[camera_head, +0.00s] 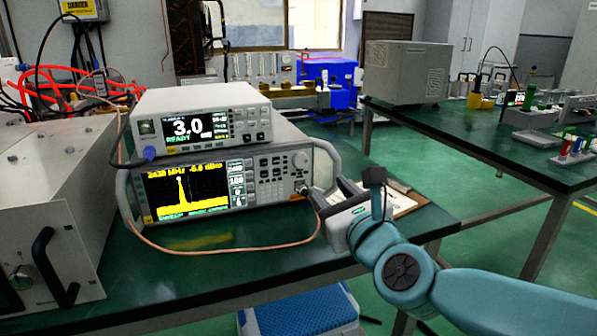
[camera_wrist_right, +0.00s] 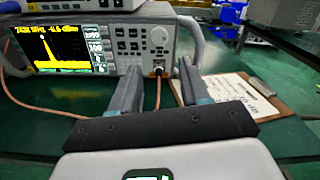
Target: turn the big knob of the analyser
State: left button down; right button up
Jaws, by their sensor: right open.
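The analyser (camera_head: 262,190) stands on the green bench, its lit screen showing a yellow spectrum peak. Its big knob (camera_head: 301,160) is a round light knob at the upper right of the front panel, above a cable connector. In the right wrist view the analyser (camera_wrist_right: 115,75) fills the upper left and the knob (camera_wrist_right: 159,36) is beyond the fingertips, near their midline. My right gripper (camera_head: 322,189) is open in front of the panel's right side, below the knob and apart from it. In the wrist view its fingers (camera_wrist_right: 160,73) have the connector showing between them. My left gripper is not in view.
A smaller instrument reading 3.0 (camera_head: 200,122) sits on the analyser. A copper-coloured cable (camera_head: 230,250) loops across the bench from the connector. A clipboard (camera_head: 408,202) lies right of the analyser. A grey cabinet with a black handle (camera_head: 65,215) stands at left.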

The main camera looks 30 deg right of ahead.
aim_at(302, 162)
jog(key=x, duration=1.2)
jog(key=shift+w+b, duration=0.15)
jog(key=shift+b, duration=0.15)
jog(key=c, duration=0.8)
